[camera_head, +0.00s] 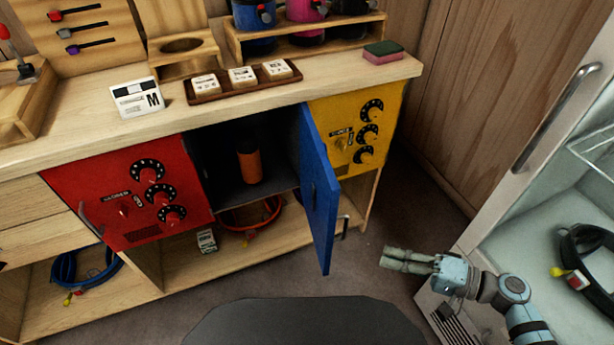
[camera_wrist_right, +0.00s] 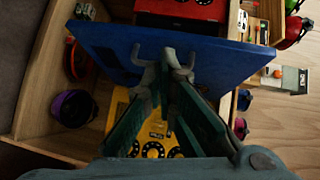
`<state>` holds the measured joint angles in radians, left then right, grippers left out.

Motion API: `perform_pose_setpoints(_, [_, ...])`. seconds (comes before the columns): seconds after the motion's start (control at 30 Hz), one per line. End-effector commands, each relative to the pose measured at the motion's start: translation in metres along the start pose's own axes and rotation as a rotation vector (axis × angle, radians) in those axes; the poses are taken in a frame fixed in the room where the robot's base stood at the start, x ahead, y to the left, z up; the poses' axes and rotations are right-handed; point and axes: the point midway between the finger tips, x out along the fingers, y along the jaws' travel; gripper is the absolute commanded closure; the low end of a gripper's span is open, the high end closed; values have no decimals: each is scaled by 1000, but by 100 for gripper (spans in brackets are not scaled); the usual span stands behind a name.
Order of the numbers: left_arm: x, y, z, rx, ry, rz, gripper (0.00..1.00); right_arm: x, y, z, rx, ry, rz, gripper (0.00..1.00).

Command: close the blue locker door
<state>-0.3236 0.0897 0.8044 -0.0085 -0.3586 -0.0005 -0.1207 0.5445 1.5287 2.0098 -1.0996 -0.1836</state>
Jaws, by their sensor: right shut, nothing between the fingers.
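The blue locker door (camera_head: 318,190) stands open, swung out toward me from the dark compartment (camera_head: 215,160) between the red and yellow doors. An orange cylinder (camera_head: 249,162) stands inside the compartment. My right gripper (camera_head: 384,258) is shut and empty, to the right of the door's free edge, pointing left with a gap. In the right wrist view the blue door (camera_wrist_right: 105,45) spans ahead of the right gripper (camera_wrist_right: 165,72). My left gripper is not in view.
The red door (camera_head: 125,195) and yellow door (camera_head: 335,110) are shut. A white glass-fronted cabinet (camera_head: 545,110) stands at right, close to my right arm. The counter (camera_head: 330,80) above holds a tray of blocks (camera_head: 215,97). Floor is clear around the door's lower end.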

Motion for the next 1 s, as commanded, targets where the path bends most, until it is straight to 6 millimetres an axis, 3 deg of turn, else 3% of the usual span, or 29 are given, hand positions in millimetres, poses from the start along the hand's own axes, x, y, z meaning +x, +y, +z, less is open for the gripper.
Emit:
perform_pose_setpoints(0.03, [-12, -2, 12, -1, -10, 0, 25, -12, -29, -23, 39, 50, -59, 100])
perform_pose_setpoints(0.07, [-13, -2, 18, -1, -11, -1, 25, -18, -39, -34, 60, 76, -95, 100])
perform_pose_setpoints(0.2, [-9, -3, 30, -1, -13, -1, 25, -21, -53, -53, 100, 126, -163, 100])
perform_pose_setpoints(0.37, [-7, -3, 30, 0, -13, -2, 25, 3, -55, -55, 101, 123, -167, 100])
perform_pose_setpoints(0.7, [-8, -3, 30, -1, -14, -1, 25, 76, -67, -63, 101, 121, -166, 100])
perform_pose_setpoints(1.0, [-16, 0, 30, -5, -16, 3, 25, 102, -73, -39, 101, 122, -163, 100])
